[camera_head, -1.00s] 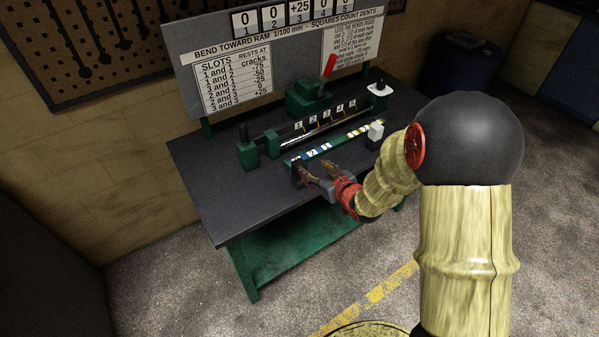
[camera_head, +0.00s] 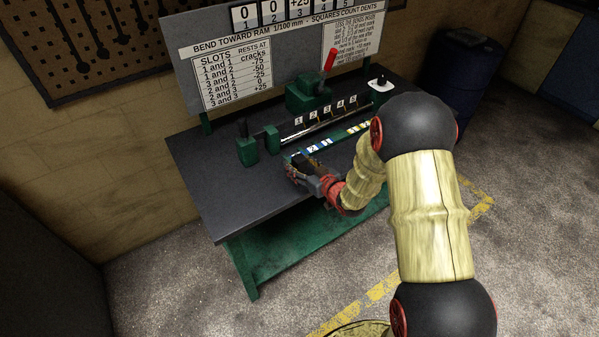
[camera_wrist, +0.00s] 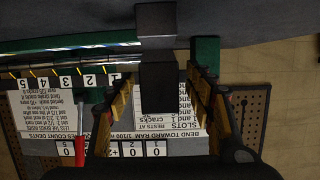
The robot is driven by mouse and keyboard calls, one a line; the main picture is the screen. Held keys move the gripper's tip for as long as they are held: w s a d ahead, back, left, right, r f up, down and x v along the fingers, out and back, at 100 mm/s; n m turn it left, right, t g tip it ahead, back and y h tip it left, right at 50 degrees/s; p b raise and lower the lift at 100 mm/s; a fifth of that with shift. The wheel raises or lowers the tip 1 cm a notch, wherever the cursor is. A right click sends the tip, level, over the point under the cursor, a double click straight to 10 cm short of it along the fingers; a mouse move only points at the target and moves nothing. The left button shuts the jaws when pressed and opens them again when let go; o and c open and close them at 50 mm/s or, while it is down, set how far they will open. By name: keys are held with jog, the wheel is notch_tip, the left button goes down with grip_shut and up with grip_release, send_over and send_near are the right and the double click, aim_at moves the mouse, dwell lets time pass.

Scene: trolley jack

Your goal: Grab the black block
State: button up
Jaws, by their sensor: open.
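The black block (camera_wrist: 158,86) shows in the wrist view as a dark, squared shape at the middle, running down from the top between the two fingers. My gripper (camera_wrist: 160,70) is open, with one tan finger on each side of the block and a visible gap on both sides. In the head view my gripper (camera_head: 301,168) is low over the front of the dark bench (camera_head: 225,195), by the left end of the marked strip. There the block cannot be made out behind my gripper.
A green bench press (camera_head: 308,97) with a red lever (camera_head: 329,60) and a rail of numbered tags (camera_head: 325,114) stands behind. A green post (camera_head: 246,150) is at left. The board (camera_head: 230,77) rises at the back. The bench's left front is clear.

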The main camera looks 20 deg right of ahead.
jog(key=shift+w, duration=0.15)
jog(key=shift+c, duration=0.3)
jog(key=shift+c, duration=1.2)
grip_shut()
jog(key=shift+r, duration=0.15)
